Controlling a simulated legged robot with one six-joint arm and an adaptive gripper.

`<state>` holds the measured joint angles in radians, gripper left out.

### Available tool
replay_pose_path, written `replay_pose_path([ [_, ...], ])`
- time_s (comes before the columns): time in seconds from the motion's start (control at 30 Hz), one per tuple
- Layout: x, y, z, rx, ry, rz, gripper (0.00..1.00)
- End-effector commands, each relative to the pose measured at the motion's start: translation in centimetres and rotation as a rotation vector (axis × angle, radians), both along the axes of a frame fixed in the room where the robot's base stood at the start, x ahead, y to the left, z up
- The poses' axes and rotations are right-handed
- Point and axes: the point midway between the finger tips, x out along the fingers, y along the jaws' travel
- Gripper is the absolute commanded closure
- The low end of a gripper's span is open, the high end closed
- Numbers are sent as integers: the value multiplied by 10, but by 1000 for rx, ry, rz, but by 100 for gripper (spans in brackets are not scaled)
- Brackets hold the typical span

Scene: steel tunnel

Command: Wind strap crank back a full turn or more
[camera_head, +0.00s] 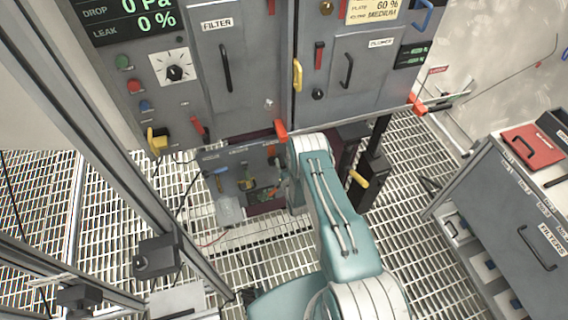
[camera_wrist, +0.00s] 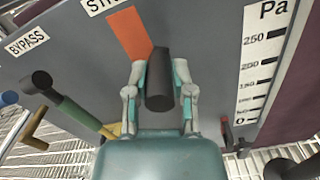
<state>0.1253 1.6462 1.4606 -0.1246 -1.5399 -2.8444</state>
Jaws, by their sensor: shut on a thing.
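In the wrist view the strap crank shows as an orange arm (camera_wrist: 128,34) on a grey panel, with a dark cylindrical grip (camera_wrist: 159,66) at its lower end. The crank arm slants from upper left down to the grip. My gripper (camera_wrist: 158,82) is shut on the grip, one finger on each side of it. A label partly cut off at the top edge begins with "ST". In the head view my arm reaches down to the low panel (camera_head: 228,160) under the cabinet.
A bypass label (camera_wrist: 26,40) and a green-handled lever (camera_wrist: 78,118) lie left of the crank. A Pa scale (camera_wrist: 262,62) stands close on the right. In the head view a grey drawer cabinet (camera_head: 508,215) stands at right and a metal post (camera_head: 100,150) at left, over grating.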

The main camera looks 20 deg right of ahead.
Motion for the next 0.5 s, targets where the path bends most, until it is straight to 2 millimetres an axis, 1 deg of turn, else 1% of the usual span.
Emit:
replay_pose_path([
  [0.03, -3, 5, -4, -21, 14, 9, 100],
  [0.1, -3, 7, -4, -51, 14, 9, 100],
  [0.3, -3, 9, -3, -105, 15, 8, 100],
  [0.5, -3, 9, -3, -123, 16, 8, 100],
])
